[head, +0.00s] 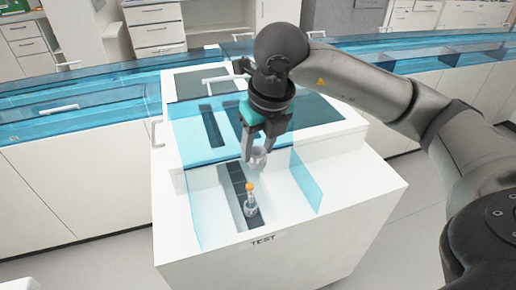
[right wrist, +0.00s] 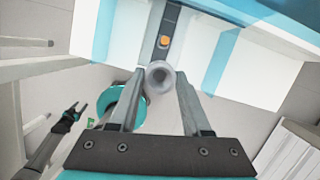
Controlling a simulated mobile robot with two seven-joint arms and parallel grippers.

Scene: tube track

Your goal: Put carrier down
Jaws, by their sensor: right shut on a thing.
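My right gripper (head: 257,158) is shut on a clear, round carrier (head: 259,153), also seen end-on between the fingertips in the right wrist view (right wrist: 159,75). The carrier looks empty. It is over the white test unit, near the far end of the dark track (head: 233,182). I cannot tell whether it touches the surface. A clear tube with an orange cap (head: 250,203) stands upright on the track, nearer the front; its cap also shows in the right wrist view (right wrist: 163,41). My left gripper (right wrist: 77,112) appears in the right wrist view, small, its fingers apart and empty.
Blue clear panels (head: 306,183) stand along both sides of the track opening. The white unit's front top (head: 345,195) carries a TEST label and is clear on the right. White counters with blue covers (head: 60,118) run behind and to both sides.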

